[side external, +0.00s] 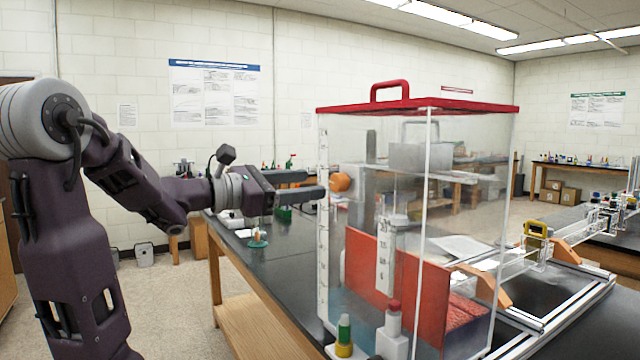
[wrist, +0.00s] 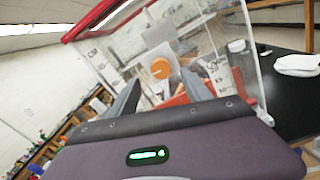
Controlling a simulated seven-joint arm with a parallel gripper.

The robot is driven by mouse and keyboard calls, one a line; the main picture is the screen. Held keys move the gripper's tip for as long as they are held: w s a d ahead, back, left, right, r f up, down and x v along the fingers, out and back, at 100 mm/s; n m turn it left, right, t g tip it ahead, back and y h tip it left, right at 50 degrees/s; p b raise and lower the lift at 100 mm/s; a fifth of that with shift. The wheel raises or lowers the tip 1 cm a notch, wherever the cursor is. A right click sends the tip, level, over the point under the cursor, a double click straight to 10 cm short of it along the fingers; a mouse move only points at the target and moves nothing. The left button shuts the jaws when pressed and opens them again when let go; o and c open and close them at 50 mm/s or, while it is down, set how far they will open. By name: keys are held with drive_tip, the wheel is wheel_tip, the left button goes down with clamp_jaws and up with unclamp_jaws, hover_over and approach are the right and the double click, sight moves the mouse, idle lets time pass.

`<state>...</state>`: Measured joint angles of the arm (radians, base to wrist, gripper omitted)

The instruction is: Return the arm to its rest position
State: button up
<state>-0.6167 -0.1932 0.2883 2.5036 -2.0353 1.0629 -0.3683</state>
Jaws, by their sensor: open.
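My gripper (side external: 315,185) is open, with its two dark fingers apart and pointing right, at the left side of a clear tank (side external: 418,107) with a red lid and handle. An orange round knob (side external: 340,182) shows just beyond the fingertips. In the wrist view the same knob (wrist: 160,68) lies ahead, between the spread fingers (wrist: 160,80). Nothing is seen held. I cannot tell whether a fingertip touches the tank or the knob. My arm reaches in from the left, above the floor and the bench's left end.
The black bench (side external: 262,268) carries the tank, with a red panel (side external: 370,270) inside. Small capped bottles (side external: 393,335) stand at its front. A metal extrusion frame (side external: 545,325) and a yellow device (side external: 537,230) are to the right. Floor left of the bench is open.

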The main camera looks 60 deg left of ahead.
drive_tip(key=shift+s, duration=0.1)
idle(0.4)
drive_tip(key=s+d+f+m+g+h, duration=0.2)
drive_tip(key=d+f+m+g+h, duration=0.15)
drive_tip(key=d+m, duration=0.55)
drive_tip(key=s+d+f+m+g+h, duration=0.2)
drive_tip(key=d+m+g+h, duration=0.25)
drive_tip(key=d, duration=0.85)
drive_tip(key=s+d+f+m+g+y, duration=0.3)
drive_tip(key=s+d+f+m+g, duration=0.2)
drive_tip(key=s+f+m, duration=0.5)
drive_tip(key=s+a+f+m+y, duration=0.2)
drive_tip(key=s+a+m+y, duration=0.2)
drive_tip(key=m, duration=0.5)
drive_tip(key=shift+a+f+t+y, duration=0.3)
drive_tip(key=shift+a+y, duration=0.2)
drive_tip(key=shift+a, duration=0.25)
